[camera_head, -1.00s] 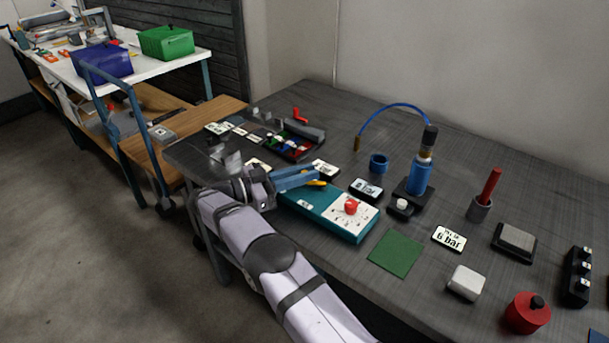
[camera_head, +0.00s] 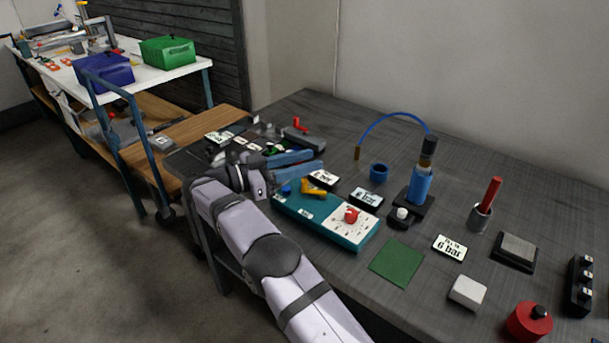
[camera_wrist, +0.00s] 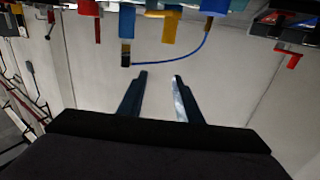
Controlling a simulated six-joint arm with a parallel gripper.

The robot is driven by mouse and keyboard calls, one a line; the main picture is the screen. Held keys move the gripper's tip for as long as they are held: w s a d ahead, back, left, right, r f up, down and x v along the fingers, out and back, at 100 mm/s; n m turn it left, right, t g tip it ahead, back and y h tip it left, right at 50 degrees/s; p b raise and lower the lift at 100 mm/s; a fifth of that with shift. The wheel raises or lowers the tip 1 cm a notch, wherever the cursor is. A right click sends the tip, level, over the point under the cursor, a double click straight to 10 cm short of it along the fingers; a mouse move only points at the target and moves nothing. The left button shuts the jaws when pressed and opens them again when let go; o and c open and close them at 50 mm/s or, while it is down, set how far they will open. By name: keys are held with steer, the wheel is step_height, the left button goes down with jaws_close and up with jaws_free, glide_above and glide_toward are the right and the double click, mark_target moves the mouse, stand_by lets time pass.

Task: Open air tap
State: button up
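A yellow lever (camera_head: 315,187), which looks like the air tap, stands on the left part of a teal box (camera_head: 327,221) with a red knob (camera_head: 351,215). A small blue part (camera_head: 286,190) sits beside the lever. My gripper (camera_head: 317,160) is open and empty, its two blue fingers held apart above and behind the lever, not touching it. In the wrist view my gripper (camera_wrist: 160,75) has only bare wall between its fingers. A yellow shape (camera_wrist: 171,27) beyond the fingertips there may be the lever. I cannot tell whether the tap is open.
Labels, including a "6 bar" card (camera_head: 450,247), lie around the box. A blue bottle (camera_head: 419,185) with a curved hose (camera_head: 386,118) stands behind it. A green mat (camera_head: 396,262), a white block (camera_head: 468,291) and a red cylinder (camera_head: 528,321) lie to the right.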

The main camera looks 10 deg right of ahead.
mark_target(304, 181)
steer(key=shift+r, duration=1.75)
steer(key=shift+a+r, duration=0.1)
steer(key=s+a+r+n+t+p, duration=0.2)
steer(key=a+r+n+t+p, duration=0.1)
steer(key=a+p, duration=0.25)
steer(key=s+f+n+t+y, duration=0.1)
steer(key=f, duration=0.3)
steer(key=s+f+n+t+y, duration=0.1)
steer(key=f, duration=0.3)
steer(key=s+f+n+t, duration=0.1)
steer(key=f, duration=0.3)
steer(key=shift+d+f+n+y+p, duration=0.15)
steer(key=shift+d+n+y+p, duration=0.15)
steer(key=shift+n+y, duration=0.1)
steer(key=shift+w+a+f+m, duration=0.15)
steer(key=shift+f+m, duration=0.05)
steer(key=shift+m, duration=0.4)
steer(key=shift+w+a+f+m, duration=0.1)
steer(key=shift+f+m, duration=0.05)
steer(key=shift+m, duration=0.45)
